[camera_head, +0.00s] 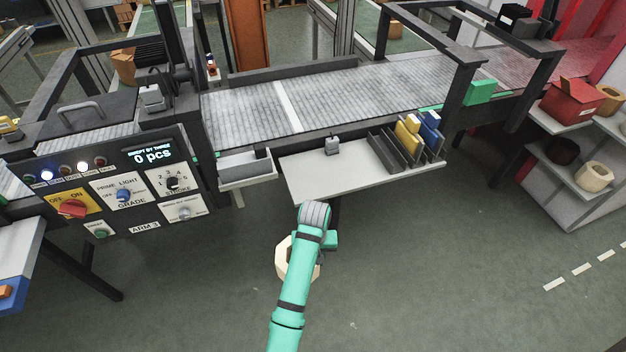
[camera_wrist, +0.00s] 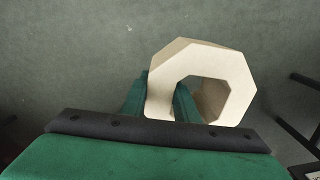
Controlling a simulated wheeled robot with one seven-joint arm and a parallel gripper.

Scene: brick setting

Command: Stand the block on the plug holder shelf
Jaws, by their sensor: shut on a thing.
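A cream, eight-sided ring block (camera_wrist: 213,60) is in my gripper (camera_wrist: 161,98). In the wrist view, one green finger is outside the block and the other is in its hole, shut on one wall. In the head view, the block (camera_head: 283,262) hangs over the floor in front of the white shelf (camera_head: 310,180), partly hidden by my arm. The shelf carries a small grey plug-like piece (camera_head: 332,146) at its back and a dark slotted rack (camera_head: 385,153) at its right. I cannot tell which part is named the plug holder.
The rack holds yellow (camera_head: 407,133) and blue upright pieces. A small grey tray (camera_head: 245,170) is left of the shelf. A conveyor (camera_head: 340,95) runs behind. The shelf's left and front are bare. Side shelves at right hold a red box (camera_head: 570,103) and similar rings.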

